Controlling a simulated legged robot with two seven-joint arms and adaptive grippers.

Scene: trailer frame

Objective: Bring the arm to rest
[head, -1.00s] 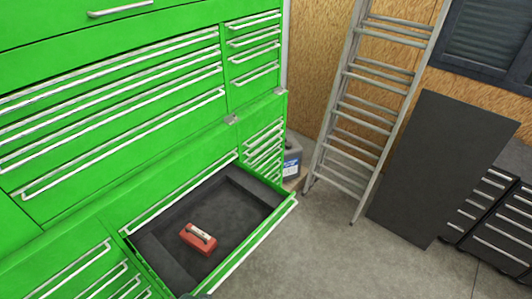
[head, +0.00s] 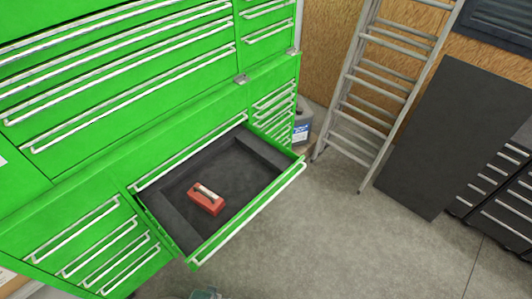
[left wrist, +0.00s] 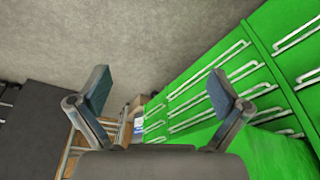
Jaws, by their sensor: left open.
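My left gripper (left wrist: 160,92) shows in the left wrist view with its two fingers spread wide apart and nothing between them. Its blue-grey pads face each other, with bare floor and the green cabinet behind them. In the head view only a small grey-green tip, which looks like part of my gripper (head: 205,294), shows at the bottom edge, below the open drawer and clear of it. My right gripper is in neither view.
A green tool cabinet (head: 110,165) has one drawer (head: 260,215) pulled open. A ladder (head: 385,85), dark panel (head: 440,140) and container (head: 302,125) stand behind. The concrete floor is clear.

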